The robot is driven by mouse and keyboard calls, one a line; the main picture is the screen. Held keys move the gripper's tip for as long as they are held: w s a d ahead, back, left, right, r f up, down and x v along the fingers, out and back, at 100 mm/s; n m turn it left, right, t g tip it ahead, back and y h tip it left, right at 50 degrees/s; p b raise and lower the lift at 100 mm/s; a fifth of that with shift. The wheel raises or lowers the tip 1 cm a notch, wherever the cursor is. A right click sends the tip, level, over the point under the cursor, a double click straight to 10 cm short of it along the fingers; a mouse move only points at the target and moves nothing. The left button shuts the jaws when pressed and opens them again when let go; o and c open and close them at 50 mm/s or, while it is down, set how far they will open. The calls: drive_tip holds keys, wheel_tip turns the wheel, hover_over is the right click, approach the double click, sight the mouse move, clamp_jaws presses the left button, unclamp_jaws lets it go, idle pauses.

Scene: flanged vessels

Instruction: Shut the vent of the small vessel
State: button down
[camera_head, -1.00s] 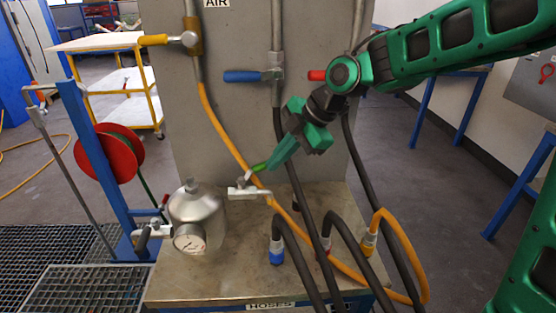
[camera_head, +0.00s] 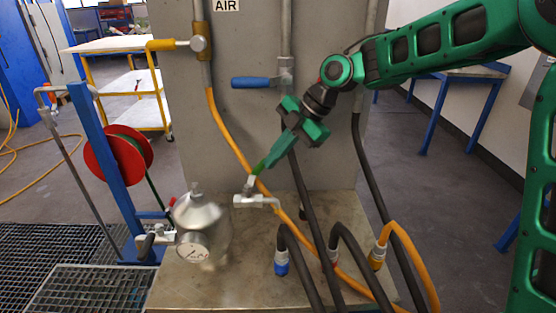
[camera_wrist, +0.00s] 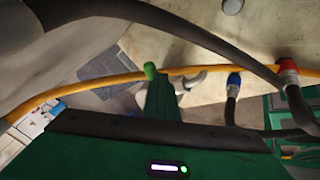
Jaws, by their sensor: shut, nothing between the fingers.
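The small vessel (camera_head: 205,235) is a steel pot with a round gauge (camera_head: 193,248) on its front, standing on the bench's left part. Right of it is a small valve (camera_head: 252,201) with a green lever (camera_head: 256,174) pointing up and slightly right. No label shows whether this is the vent. My gripper (camera_head: 268,163) is shut with nothing between its fingers. Its tip is at the upper end of the lever; contact is hard to tell. In the wrist view the lever's green end (camera_wrist: 150,71) shows just beyond my fingers (camera_wrist: 161,92).
An orange hose (camera_head: 225,130) and dark hoses pass behind and beside my gripper. A yellow lever (camera_head: 160,45) and a blue lever (camera_head: 252,83) are on the upright panel. Hose ends stand on the bench (camera_head: 240,282). A red-handled valve (camera_head: 152,214) is left of the vessel.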

drive_tip(key=shift+w+a, duration=0.15)
drive_tip(key=shift+w, duration=0.05)
idle(0.3)
drive_tip(key=d, duration=1.2)
drive_tip(key=s+d+m+t+y, duration=0.2)
drive_tip(key=s+m+t+y, duration=0.5)
drive_tip(key=m, duration=0.6)
drive_tip(key=w+a+f+g, duration=0.1)
drive_tip(key=w+a, duration=0.1)
drive_tip(key=a, duration=0.4)
drive_tip(key=w+a+f+g+y, duration=0.1)
drive_tip(key=w+a, duration=0.2)
drive_tip(key=a, duration=0.4)
drive_tip(key=shift+w+a+f, duration=0.2)
drive_tip(key=shift+w, duration=0.05)
